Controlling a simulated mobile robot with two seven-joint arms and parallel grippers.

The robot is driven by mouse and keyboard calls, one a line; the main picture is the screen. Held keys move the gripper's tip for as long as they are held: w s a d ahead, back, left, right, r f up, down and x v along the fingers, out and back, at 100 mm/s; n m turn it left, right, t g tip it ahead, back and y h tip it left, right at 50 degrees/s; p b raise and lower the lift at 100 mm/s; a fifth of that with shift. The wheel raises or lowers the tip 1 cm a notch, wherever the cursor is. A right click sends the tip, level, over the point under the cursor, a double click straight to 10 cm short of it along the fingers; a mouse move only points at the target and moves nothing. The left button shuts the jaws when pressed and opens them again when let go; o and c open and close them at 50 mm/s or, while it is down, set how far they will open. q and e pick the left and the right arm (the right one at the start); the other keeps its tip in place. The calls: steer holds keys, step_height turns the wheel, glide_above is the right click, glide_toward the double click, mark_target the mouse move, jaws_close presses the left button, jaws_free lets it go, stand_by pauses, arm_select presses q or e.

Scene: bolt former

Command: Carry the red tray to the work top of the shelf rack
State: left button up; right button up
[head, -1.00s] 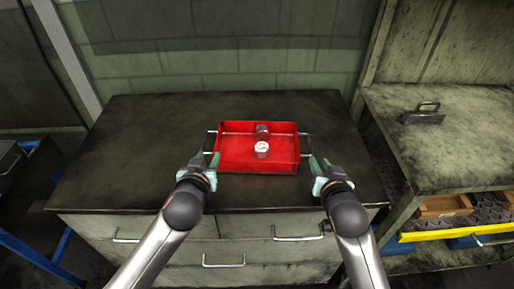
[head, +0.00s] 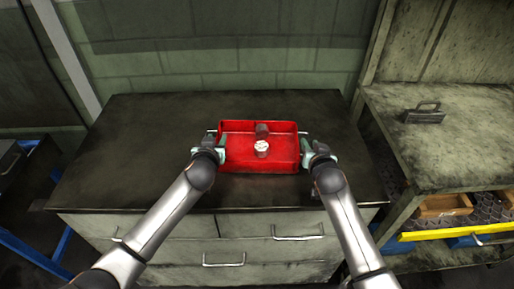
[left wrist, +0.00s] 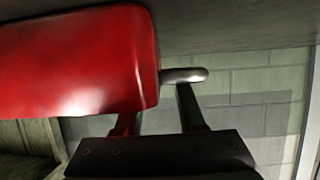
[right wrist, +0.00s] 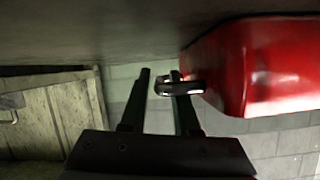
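The red tray (head: 235,165) sits on the dark top of the drawer cabinet, with a bar handle on its left and right sides. Two small round metal pieces (head: 261,148) are inside it. My left gripper (head: 221,147) is at the left handle. In the left wrist view its fingers are apart, close to this handle (left wrist: 184,76) and the tray wall. My right gripper (head: 307,146) is at the right handle. In the right wrist view its fingers are apart, with the handle (right wrist: 178,88) reaching between them. Whether either finger touches a handle is unclear.
The shelf rack's work top (head: 455,150) is to the right, with a dark metal block with a handle (head: 424,114) near its back. Below are a wooden box (head: 443,205) and a yellow-edged shelf. The cabinet top (head: 120,150) is clear around the tray. A wall stands behind.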

arm_select(q)
steer(key=shift+w, duration=0.25)
arm_select(e)
steer(key=shift+w, duration=0.25)
arm_select(q)
steer(key=c, duration=0.4)
arm_select(e)
steer(key=c, duration=0.4)
arm_select(q)
jaws_close()
arm_select(e)
steer(key=shift+f, duration=0.1)
jaws_close()
arm_select(q)
steer(key=shift+f, duration=0.1)
steer(key=shift+r, duration=0.35)
arm_select(e)
steer(key=shift+r, duration=0.3)
